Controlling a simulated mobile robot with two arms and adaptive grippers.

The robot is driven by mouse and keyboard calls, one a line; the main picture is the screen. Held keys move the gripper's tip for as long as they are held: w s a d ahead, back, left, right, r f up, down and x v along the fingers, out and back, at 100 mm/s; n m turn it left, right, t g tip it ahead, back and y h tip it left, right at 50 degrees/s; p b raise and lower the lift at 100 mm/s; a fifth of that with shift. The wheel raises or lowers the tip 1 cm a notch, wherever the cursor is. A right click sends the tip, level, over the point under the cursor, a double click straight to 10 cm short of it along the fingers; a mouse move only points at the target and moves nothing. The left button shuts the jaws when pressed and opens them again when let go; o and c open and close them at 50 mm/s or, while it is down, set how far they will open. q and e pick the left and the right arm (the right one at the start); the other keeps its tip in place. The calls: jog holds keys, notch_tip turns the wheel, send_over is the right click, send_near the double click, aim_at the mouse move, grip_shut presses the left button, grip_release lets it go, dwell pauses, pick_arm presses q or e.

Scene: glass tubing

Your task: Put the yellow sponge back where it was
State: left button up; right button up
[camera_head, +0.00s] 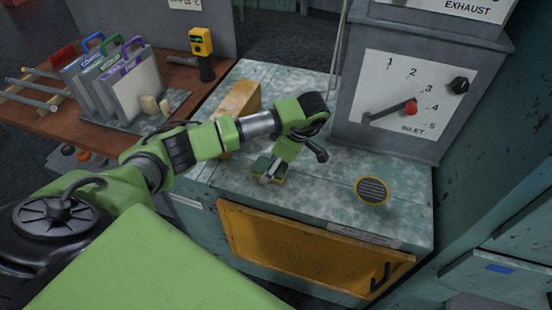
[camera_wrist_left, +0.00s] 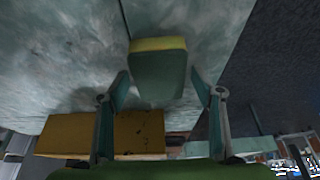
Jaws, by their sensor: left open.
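A sponge with a yellow layer and a dark green layer (camera_head: 263,165) sits on the worn green-grey bench top, partly hidden by my left gripper in the head view. In the left wrist view the sponge (camera_wrist_left: 158,72) lies between and slightly beyond the two fingers. My left gripper (camera_head: 273,178) is at the sponge, with its fingers spread, one on each side. Gaps show beside the sponge in the left wrist view (camera_wrist_left: 162,92), though contact is hard to judge. My right gripper is not in view.
A long yellow block (camera_head: 240,98) lies behind my left arm on the bench top (camera_head: 325,190). A round yellow-rimmed vent (camera_head: 372,190) is at right. A grey inlet box (camera_head: 420,90) stands at the back. A brown table (camera_head: 50,120) holds several panels at left.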

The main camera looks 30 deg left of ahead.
pick_arm(q)
jog(key=b+v, duration=0.1)
jog(key=v, duration=0.3)
jog(key=shift+w+d+r+b, duration=0.15)
jog(key=shift+r+b, duration=0.1)
jog(key=shift+b, duration=0.05)
jog(key=p+v, duration=0.1)
jog(key=v, duration=0.6)
jog(key=shift+r, duration=0.2)
